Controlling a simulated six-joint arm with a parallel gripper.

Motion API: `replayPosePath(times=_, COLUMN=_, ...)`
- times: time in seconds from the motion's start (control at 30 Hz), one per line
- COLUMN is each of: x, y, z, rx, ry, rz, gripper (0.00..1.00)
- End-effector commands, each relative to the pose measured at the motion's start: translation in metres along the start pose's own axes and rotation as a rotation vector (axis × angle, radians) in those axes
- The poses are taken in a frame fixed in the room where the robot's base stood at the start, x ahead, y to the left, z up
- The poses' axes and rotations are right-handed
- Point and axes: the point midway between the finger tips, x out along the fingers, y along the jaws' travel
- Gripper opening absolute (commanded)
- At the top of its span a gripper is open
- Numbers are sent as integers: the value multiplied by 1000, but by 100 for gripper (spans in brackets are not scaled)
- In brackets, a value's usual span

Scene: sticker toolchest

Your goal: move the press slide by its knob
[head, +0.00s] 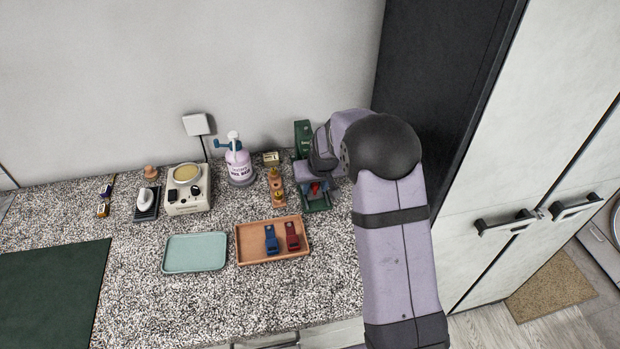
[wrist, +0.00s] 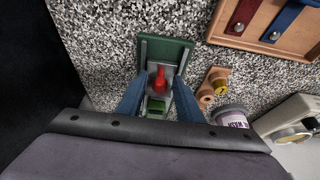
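The green press (wrist: 181,53) stands on the speckled counter; in the head view its tall green back part (head: 303,138) shows beside my arm. The press slide (wrist: 153,97) is a grey plate with a red knob (wrist: 159,77) standing up from it. My gripper (wrist: 159,80) is open, with one blue finger on each side of the knob and the slide. Gaps show between the fingers and the knob. In the head view the red knob (head: 315,188) is small and partly covered by my gripper and wrist.
A wooden tray (head: 246,258) with a blue and a red clip lies in front of the press. A dark cabinet side (head: 430,75) rises to the right.

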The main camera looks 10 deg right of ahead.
Motion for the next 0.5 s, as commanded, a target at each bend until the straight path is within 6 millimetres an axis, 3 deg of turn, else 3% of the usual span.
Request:
replayPosePath(times=0.07, x=0, y=0, z=0, rx=0, ry=0, rz=0, gripper=33)
replayPosePath(times=0.1, x=0, y=0, z=0, rx=0, ry=0, rz=0, gripper=28)
replayPosePath(times=0.2, x=0, y=0, z=0, rx=0, ry=0, rz=0, gripper=4)
replayPosePath(times=0.5, x=-1, y=0, z=1, rx=0, ry=0, rz=0, gripper=4)
